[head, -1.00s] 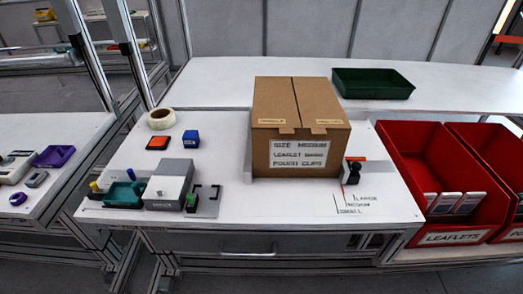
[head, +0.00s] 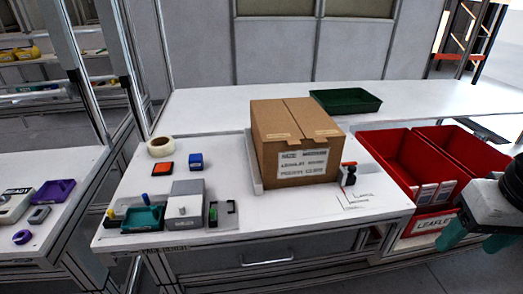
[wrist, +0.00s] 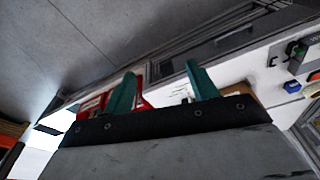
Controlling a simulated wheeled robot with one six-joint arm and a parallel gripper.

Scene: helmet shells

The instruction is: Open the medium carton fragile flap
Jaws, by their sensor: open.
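The medium carton (head: 297,142) is a brown cardboard box on the white bench, with its two top flaps closed and meeting at a centre seam. Small labelled tabs fold over the front top edge; their print is too small to read, so I cannot tell which flap is the fragile one. A white label is on its front. My gripper (head: 468,236) is at the lower right of the head view, well away from the carton and in front of the red bins. In the wrist view its two green fingers (wrist: 160,88) are apart with nothing between them.
Red bins (head: 395,172) stand right of the carton, one marked LEAFLETS. A dark green tray (head: 345,101) lies behind. A small black-and-orange device (head: 348,174) stands at the carton's right. Tape (head: 160,146), small boxes and a grey fixture (head: 185,205) lie left.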

